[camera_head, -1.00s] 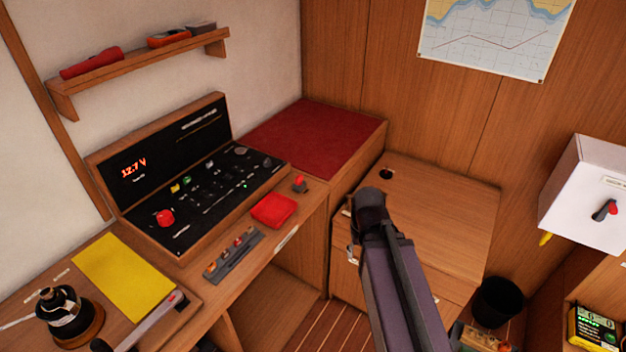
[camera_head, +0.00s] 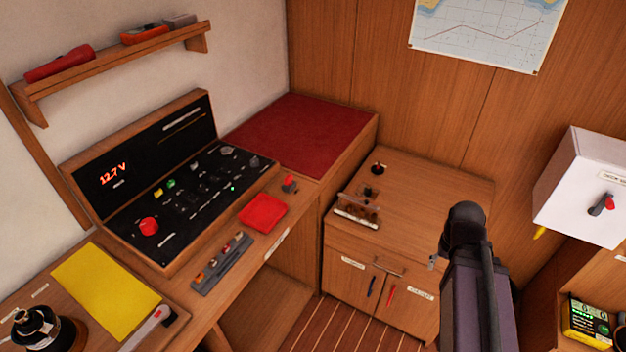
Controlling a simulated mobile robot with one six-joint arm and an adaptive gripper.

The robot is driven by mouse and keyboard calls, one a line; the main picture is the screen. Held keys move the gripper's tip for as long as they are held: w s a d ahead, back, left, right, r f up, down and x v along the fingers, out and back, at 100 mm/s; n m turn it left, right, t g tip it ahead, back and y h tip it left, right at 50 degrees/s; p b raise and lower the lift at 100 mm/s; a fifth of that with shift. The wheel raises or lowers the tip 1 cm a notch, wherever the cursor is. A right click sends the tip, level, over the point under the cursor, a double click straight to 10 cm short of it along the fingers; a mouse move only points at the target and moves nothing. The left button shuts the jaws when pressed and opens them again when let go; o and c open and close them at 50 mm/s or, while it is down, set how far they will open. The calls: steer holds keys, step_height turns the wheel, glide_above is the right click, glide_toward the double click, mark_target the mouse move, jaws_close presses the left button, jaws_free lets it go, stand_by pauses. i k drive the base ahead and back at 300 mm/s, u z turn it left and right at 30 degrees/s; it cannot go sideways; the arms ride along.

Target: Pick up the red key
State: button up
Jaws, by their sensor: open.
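I cannot tell for certain which red thing is the key. A small red-topped piece on a dark base (camera_head: 289,183) stands on the desk, right of the black instrument panel. A red-tipped dark handle (camera_head: 606,204) is on the front of the white wall box at the right. A slim red piece (camera_head: 391,295) shows on the right door of the low cabinet. My arm reaches up from the lower right, in front of the cabinet's right side. My gripper's fingers do not show, and none of these red pieces is touched by the visible part of my arm.
The low cabinet top (camera_head: 435,195) is mostly clear, with a small rack (camera_head: 357,213) at its left edge. A red pouch (camera_head: 263,212), a grey strip with knobs (camera_head: 222,263) and a yellow sheet (camera_head: 106,289) lie on the desk. The white box (camera_head: 585,180) juts out at right.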

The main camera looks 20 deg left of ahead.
mark_target(288, 180)
steer(key=z, duration=0.5)
steer(key=k, duration=0.85)
steer(key=u, duration=1.3)
steer(key=i, duration=0.95)
steer(key=z, duration=0.05)
